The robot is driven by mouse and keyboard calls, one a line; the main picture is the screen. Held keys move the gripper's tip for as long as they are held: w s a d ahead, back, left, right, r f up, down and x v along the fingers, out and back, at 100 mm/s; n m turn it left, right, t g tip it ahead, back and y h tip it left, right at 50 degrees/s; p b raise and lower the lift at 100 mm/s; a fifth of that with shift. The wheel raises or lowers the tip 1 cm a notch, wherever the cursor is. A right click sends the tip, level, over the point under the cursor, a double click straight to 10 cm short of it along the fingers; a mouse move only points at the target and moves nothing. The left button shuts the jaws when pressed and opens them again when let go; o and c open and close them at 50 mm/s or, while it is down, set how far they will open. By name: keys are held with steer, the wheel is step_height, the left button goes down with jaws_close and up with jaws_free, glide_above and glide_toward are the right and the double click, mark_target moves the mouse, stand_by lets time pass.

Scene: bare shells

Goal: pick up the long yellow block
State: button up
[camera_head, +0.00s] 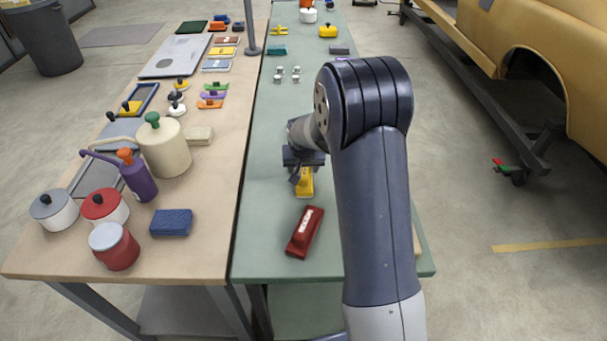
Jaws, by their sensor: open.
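A yellow block (306,188) lies on the green tabletop, partly hidden by my gripper. It looks longer front to back than it is wide, but its far end is hidden. My gripper (297,178) is open and points down at the block's far part. A dark finger shows at the block's left side. I cannot tell whether the finger touches it, and the other finger is not clear.
A red block (302,238) with a white label lies nearer on the green table (270,205). Small light pieces (287,74) and a yellow item (328,32) are farther back. The wooden table (215,215) at left holds pots, bottles and a blue sponge (172,223).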

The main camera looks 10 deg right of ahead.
steer(key=shift+f, duration=0.15)
stand_by(0.4)
steer(key=c, duration=0.8)
